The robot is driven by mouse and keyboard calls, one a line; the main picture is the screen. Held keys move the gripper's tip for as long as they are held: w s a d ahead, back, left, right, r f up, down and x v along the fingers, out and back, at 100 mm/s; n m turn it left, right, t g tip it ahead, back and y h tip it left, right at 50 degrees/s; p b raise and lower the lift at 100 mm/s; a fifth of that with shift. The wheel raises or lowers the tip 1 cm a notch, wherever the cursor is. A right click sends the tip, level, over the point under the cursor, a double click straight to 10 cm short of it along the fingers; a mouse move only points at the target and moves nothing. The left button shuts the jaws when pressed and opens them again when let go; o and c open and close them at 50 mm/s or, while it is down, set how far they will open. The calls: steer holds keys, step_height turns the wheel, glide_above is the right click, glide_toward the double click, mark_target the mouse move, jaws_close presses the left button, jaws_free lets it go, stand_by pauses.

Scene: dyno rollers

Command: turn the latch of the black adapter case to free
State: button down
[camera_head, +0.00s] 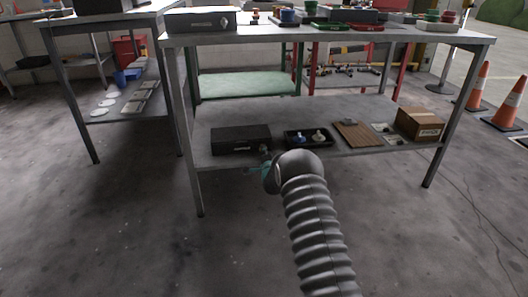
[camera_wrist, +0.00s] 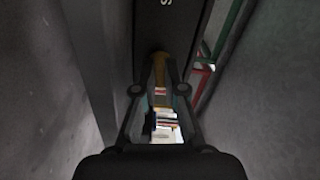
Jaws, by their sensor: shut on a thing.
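The black adapter case (camera_head: 240,139) lies on the lower shelf of the grey bench, at its left part. My gripper (camera_head: 260,163) is at the case's front right, by the shelf's front edge. In the wrist view the dark case (camera_wrist: 172,22) fills the top centre, with part of a white letter on it. My gripper (camera_wrist: 161,72) is shut on a tan, narrow piece that looks like the latch (camera_wrist: 160,66), at the near edge of the case. The latch's exact angle cannot be told, and my fingers partly hide it.
To the right on the shelf are a black tray (camera_head: 308,147) with small parts, a brown board (camera_head: 357,135) and a cardboard box (camera_head: 420,124). A bench leg (camera_head: 186,130) stands left of the case. The floor in front is clear.

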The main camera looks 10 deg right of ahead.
steer(key=shift+w+r+m, duration=0.1)
steer(key=shift+r+m, duration=0.15)
steer(key=shift+m, duration=0.65)
steer(key=shift+d, duration=0.1)
steer(key=c, duration=1.3)
jaws_free()
steer(key=shift+o, duration=0.2)
steer(key=shift+f, duration=0.1)
